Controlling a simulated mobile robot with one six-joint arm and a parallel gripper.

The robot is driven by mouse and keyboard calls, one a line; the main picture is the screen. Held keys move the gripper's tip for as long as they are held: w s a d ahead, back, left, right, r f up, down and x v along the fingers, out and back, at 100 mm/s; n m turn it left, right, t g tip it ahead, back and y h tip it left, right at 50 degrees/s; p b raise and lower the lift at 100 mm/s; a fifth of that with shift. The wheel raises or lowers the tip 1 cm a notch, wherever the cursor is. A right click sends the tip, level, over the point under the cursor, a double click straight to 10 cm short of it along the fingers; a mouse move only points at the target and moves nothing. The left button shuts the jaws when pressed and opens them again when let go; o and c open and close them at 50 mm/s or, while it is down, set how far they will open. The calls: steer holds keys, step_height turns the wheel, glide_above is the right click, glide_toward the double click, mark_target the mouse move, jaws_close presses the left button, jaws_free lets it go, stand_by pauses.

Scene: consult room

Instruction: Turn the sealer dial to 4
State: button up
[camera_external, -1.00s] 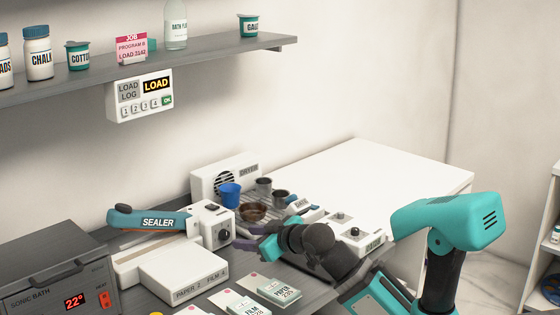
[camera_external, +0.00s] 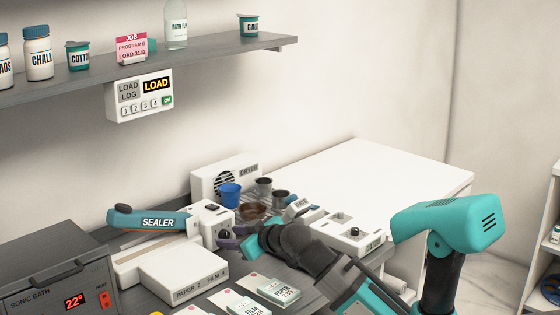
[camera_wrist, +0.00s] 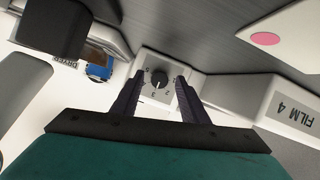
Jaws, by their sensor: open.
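The sealer (camera_external: 155,222) stands at the back left of the bench, with a teal arm and a white box at its right end. Its black dial (camera_wrist: 159,79) sits on the white box face in the wrist view, with numbers around it; I cannot surely read where it points. The dial (camera_external: 223,235) is partly hidden by a finger in the external view. My gripper (camera_wrist: 158,90) is open, with one dark finger on each side of the dial. It also shows in the external view (camera_external: 232,239). Whether the fingers touch the dial I cannot tell.
A white box marked paper and film (camera_external: 184,272) lies in front of the sealer. A blue cup (camera_external: 230,195) and metal cups (camera_external: 264,186) stand behind my gripper. Paper packets (camera_external: 279,291) lie in front. The white counter (camera_external: 370,190) at right is clear.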

jaws_close()
steer(key=shift+d+r+p, duration=0.1)
steer(key=shift+p, duration=0.4)
steer(key=shift+m+g+y+p, duration=0.3)
steer(key=shift+m+p, duration=0.2)
steer(key=shift+p, duration=0.15)
steer(key=shift+m+p, duration=0.5)
steer(key=shift+p, duration=0.1)
